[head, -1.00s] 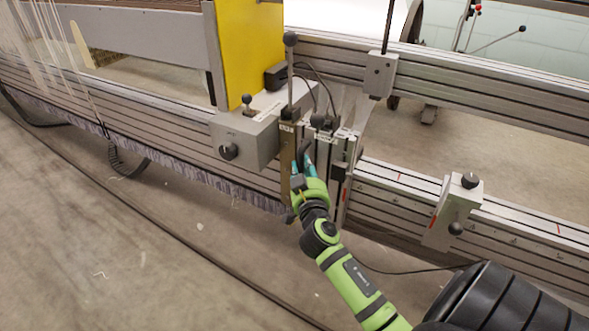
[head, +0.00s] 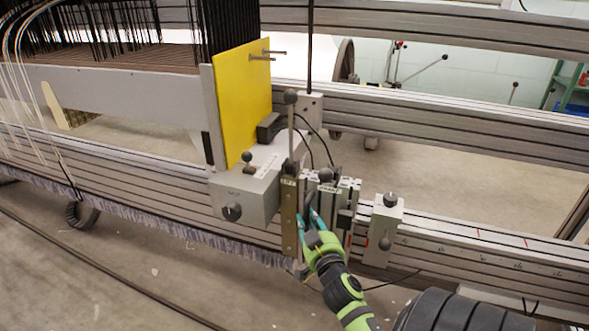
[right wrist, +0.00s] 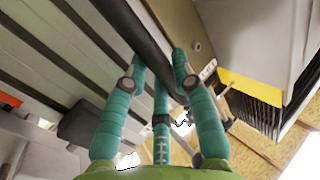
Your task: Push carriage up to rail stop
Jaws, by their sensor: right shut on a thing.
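The carriage (head: 245,197), a grey box with a yellow plate above it and a slotted metal block at its right, sits on the long rail (head: 455,262). The rail stop (head: 384,228), a small grey block with black knobs, stands just right of the carriage. A narrow gap seems to show between them; I cannot tell if any part touches. My right gripper (head: 311,222) is at the carriage's front. In the right wrist view its teal fingers (right wrist: 160,85) are closed around a black bar handle (right wrist: 140,38). My left gripper is not in view.
A scale with red marks runs along the rail right of the stop. A second, upper rail (head: 440,125) runs behind. Hanging yarns (head: 25,50) are at the left. Cables lie on the floor (head: 100,275). The floor in front is mostly open.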

